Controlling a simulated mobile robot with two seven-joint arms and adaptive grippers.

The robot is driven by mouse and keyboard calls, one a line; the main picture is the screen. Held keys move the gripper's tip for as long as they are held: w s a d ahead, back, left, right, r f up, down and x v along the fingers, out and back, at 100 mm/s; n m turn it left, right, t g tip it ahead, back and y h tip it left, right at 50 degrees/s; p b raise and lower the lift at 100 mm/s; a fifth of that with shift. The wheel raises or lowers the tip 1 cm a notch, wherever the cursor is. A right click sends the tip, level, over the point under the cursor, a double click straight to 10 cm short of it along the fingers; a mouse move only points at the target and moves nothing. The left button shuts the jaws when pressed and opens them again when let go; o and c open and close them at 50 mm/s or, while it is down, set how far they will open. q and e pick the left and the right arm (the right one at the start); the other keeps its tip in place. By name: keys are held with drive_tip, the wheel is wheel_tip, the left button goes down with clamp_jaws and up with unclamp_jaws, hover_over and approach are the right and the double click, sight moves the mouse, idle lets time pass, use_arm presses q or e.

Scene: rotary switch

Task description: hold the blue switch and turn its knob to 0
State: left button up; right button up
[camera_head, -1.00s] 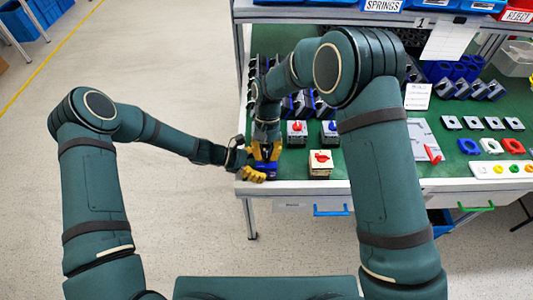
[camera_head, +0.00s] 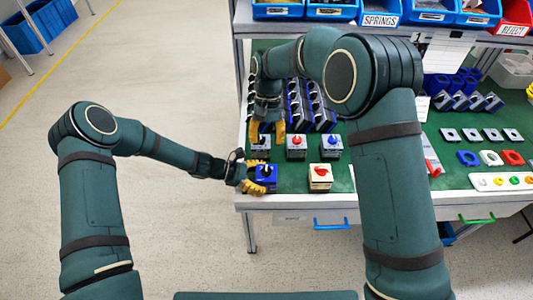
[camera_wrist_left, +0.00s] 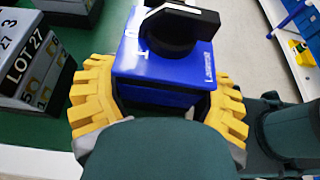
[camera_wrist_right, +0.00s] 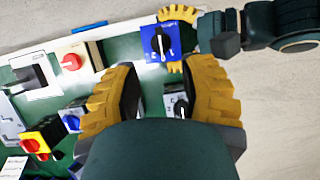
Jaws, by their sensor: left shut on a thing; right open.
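The blue switch (camera_head: 266,182) is a blue box with a black knob on top, at the front left edge of the table. My left gripper (camera_head: 257,176) is shut on its sides; the left wrist view shows the blue body (camera_wrist_left: 165,85) between yellow fingers. The black knob (camera_wrist_left: 182,30) has a white-edged bar and is free of any finger. A small white mark shows on the face, but I cannot read the knob's setting surely. My right gripper (camera_head: 267,132) is open, behind the blue switch. The right wrist view shows the blue switch (camera_wrist_right: 150,58) beyond its spread fingers.
A grey switch (camera_head: 261,149) stands under my right gripper. Red-knob (camera_head: 297,154) and blue-knob (camera_head: 332,154) boxes stand to its right. A cream box with a red knob (camera_head: 320,184) stands right of the blue switch. Rows of dark boxes (camera_head: 316,98) fill the table behind.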

drive_tip(key=shift+v, duration=1.1)
use_arm(q)
drive_tip(key=o, duration=1.2)
drive_tip(key=v, duration=1.2)
